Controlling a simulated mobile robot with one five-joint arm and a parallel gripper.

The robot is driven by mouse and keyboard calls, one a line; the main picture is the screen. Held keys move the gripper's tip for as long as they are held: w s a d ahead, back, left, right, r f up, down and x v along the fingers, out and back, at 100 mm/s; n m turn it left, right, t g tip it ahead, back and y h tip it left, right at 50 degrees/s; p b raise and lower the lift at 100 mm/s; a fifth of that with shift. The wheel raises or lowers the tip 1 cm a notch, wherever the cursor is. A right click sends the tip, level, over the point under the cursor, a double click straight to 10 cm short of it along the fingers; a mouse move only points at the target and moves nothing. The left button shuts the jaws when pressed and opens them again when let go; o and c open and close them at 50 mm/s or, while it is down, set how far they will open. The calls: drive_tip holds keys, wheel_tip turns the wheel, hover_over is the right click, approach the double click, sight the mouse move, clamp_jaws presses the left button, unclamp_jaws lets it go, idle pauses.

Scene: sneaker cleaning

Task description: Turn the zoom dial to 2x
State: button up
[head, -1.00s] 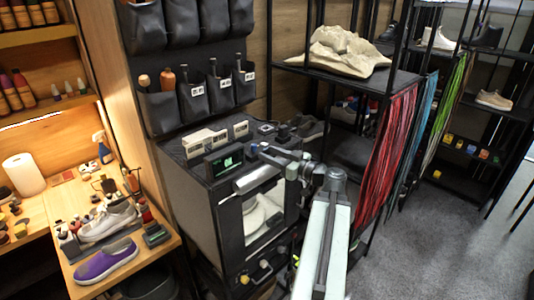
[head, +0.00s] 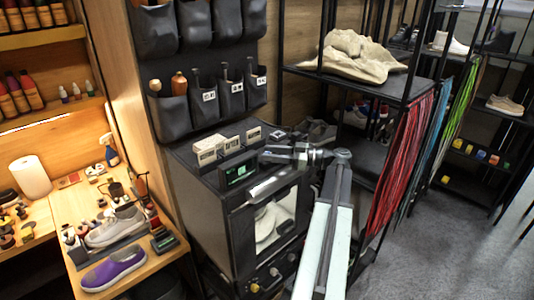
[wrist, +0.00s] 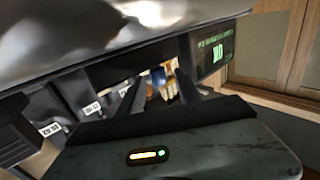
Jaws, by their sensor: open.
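I cannot pick out the zoom dial for certain in either view. A black cabinet (head: 213,208) with a glass front stands at the middle of the head view. A small green-lit display (head: 240,172) sits on its top front edge; a lit display (wrist: 215,50) also shows at the upper right of the wrist view. My gripper (head: 268,156) is over the cabinet top, right of the display, and covers part of that top. In the wrist view, my gripper (wrist: 162,85) has its two dark fingers apart, with no held thing visible between them.
Pale boxes (head: 208,149) stand behind the display. Black pouches (head: 205,98) hang on the wall above. Round knobs (head: 275,272) are low on the cabinet front. A black shelf rack (head: 400,85) with hanging laces stands at the right, and a wooden bench (head: 150,258) with shoes at the left.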

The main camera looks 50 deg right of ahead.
drive_tip(key=shift+w+a, duration=0.35)
drive_tip(key=shift+w, duration=0.25)
clamp_jaws()
drive_tip(key=shift+s+a+m+t+h, duration=0.1)
drive_tip(key=shift+a+m+t+h, duration=0.1)
drive_tip(key=shift+m+t+h, duration=0.35)
drive_tip(key=shift+s+a+m+t+h, duration=0.15)
drive_tip(key=shift+m+h, duration=0.2)
drive_tip(key=shift+h, duration=0.4)
drive_tip(key=m+h, duration=0.1)
drive_tip(key=h, duration=0.1)
drive_tip(key=shift+w+d+m+t+h, duration=0.1)
drive_tip(key=shift+m+t+h, duration=0.2)
drive_tip(key=shift+m+t, duration=0.1)
drive_tip(key=shift+w+d+m+h, duration=0.1)
drive_tip(key=shift+d+m+h, duration=0.2)
drive_tip(key=shift+h, duration=0.2)
unclamp_jaws()
